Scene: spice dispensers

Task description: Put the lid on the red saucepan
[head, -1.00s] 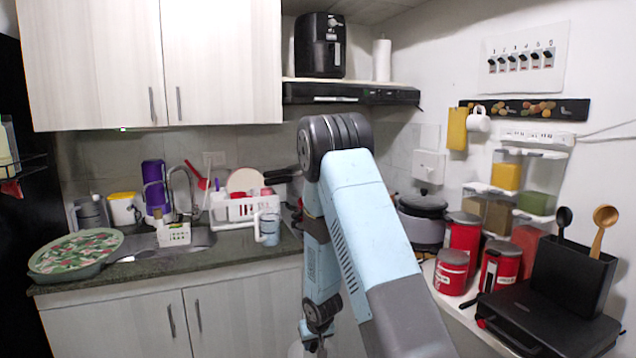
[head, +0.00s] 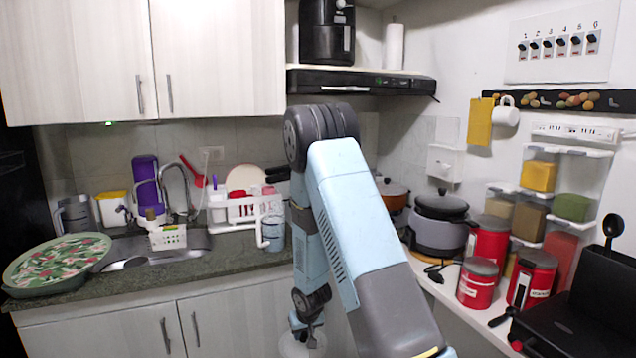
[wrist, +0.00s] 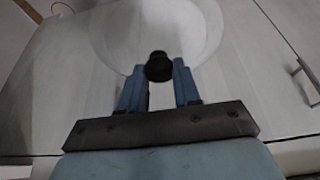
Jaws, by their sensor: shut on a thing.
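My gripper (wrist: 159,72) is shut on the black knob (wrist: 159,66) of a clear round glass lid (wrist: 110,28), which spreads out beyond the fingertips in the wrist view. In the head view my gripper (head: 308,338) hangs low in front of the base cabinets, with the lid (head: 296,346) at the bottom edge, below counter height. A reddish-orange pan (head: 393,199) stands at the back, right of my arm. My arm hides part of it, and I cannot tell whether it is the red saucepan.
A grey pot with a dark lid (head: 440,225) stands right of the orange pan. Red canisters (head: 478,286) and a black appliance (head: 570,320) line the right counter. The left counter holds a dish rack (head: 240,210), a sink (head: 190,245) and a patterned tray (head: 55,262). Base cabinets (head: 240,312) stand close ahead.

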